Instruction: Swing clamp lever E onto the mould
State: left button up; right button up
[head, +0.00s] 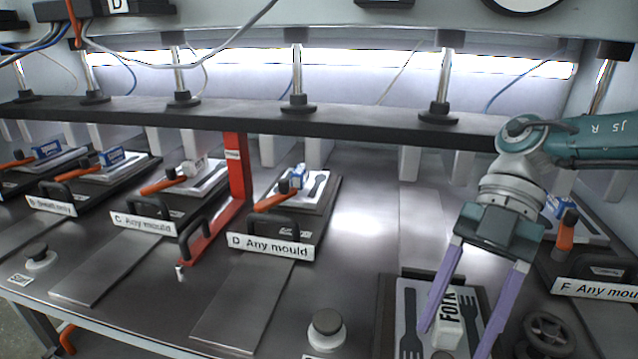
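My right gripper (455,342) reaches down at the lower right with its two purple fingers spread apart. Between them stands a white block marked "FORK" (448,312), with a gap visible towards the right finger. The block is on a pale mould plate (402,298) with dark cutlery shapes, in a dark tray at the front. This is the station between those labelled D and F; no letter E is readable. I cannot make out clamp lever E; the fingers and the frame edge hide part of this station. My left gripper is out of view.
Orange clamp levers show at station D (272,199), station C (160,186) and station F (565,236). A red post (236,170) stands left of D. A dark handwheel (550,335) and a round knob (326,328) flank the front tray. A dark crossbar (350,128) spans behind.

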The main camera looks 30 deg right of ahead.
jog(key=b+v, duration=0.1)
jog(key=v, duration=0.4)
jog(key=shift+w+d+r, duration=0.1)
jog(key=shift+d+r, duration=0.1)
